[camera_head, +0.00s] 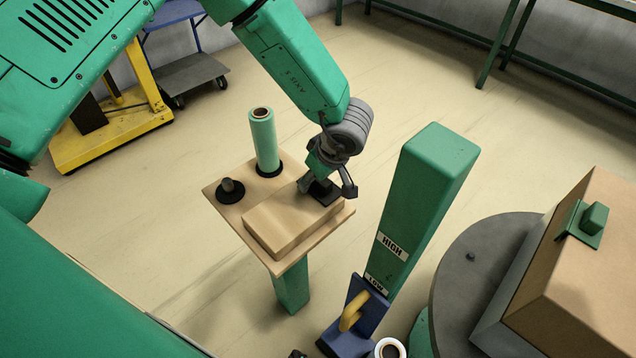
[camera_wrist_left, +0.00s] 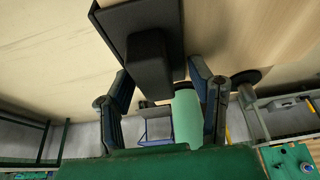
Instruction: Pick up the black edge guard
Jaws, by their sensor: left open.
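The black edge guard (camera_head: 326,192), a dark flat plate with a raised block on it, lies on the wooden block (camera_head: 290,222) on the small stand. In the left wrist view the edge guard (camera_wrist_left: 150,60) fills the upper middle, its raised block pointing toward the gap between the fingers. My left gripper (camera_head: 329,187) is open right over the guard, with a finger on either side. In the left wrist view the fingers of the left gripper (camera_wrist_left: 163,85) are apart; whether they touch the raised block I cannot tell. My right gripper is not in view.
A green roll (camera_head: 263,140) and a black knobbed disc (camera_head: 230,189) stand on the wooden stand top (camera_head: 222,204) beside the block. A green post (camera_head: 425,190) with HIGH and LOW labels rises to the right. A cardboard box (camera_head: 575,270) sits on a grey turntable (camera_head: 468,285).

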